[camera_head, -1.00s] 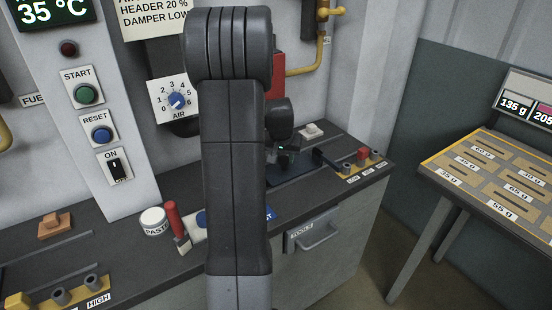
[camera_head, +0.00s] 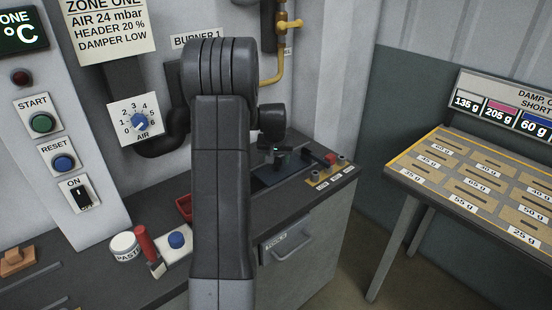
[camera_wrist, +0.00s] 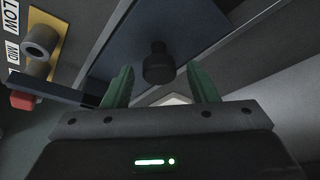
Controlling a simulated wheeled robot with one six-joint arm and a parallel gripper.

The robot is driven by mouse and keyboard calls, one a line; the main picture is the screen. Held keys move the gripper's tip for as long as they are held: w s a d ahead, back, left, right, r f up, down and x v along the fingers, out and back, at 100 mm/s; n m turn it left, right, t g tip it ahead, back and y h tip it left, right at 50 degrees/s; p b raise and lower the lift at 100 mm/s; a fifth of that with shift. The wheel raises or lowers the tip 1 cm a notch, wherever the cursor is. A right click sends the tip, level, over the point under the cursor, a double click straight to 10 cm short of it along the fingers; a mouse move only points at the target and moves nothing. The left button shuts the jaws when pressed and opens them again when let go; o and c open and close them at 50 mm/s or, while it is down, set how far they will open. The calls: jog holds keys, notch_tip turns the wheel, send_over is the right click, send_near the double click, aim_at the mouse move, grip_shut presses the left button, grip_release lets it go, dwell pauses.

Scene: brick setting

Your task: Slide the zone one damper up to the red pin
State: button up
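The damper is a dark blue plate (camera_wrist: 190,22) with an upright black knob (camera_wrist: 158,62); the plate also shows in the head view (camera_head: 266,182). My gripper (camera_wrist: 158,80) has its green fingers spread, with the knob between or just beyond their tips; contact is not visible. In the head view my gripper (camera_head: 281,150) is above the plate, partly hidden by my arm. A red pin (camera_wrist: 24,101) is beside a yellow strip (camera_wrist: 45,15) with grey sockets and LOW and MID labels. The pin (camera_head: 331,159) is right of the gripper in the head view.
A dark bar (camera_wrist: 50,88) lies between the plate and the pin. A paste tub (camera_head: 124,246), a red-handled tool (camera_head: 145,243) and a blue button (camera_head: 177,240) are on the left of the bench. A weights table (camera_head: 415,168) stands at right, across a floor gap.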

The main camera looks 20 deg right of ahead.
jog(key=v, duration=1.3)
jog(key=shift+r+b, duration=0.4)
jog(key=shift+s, duration=0.1)
jog(key=p+x, duration=0.1)
jog(key=x, duration=1.3)
jog(key=shift+a, duration=0.1)
jog(key=shift+s+a, duration=0.2)
jog(key=shift+a, duration=0.1)
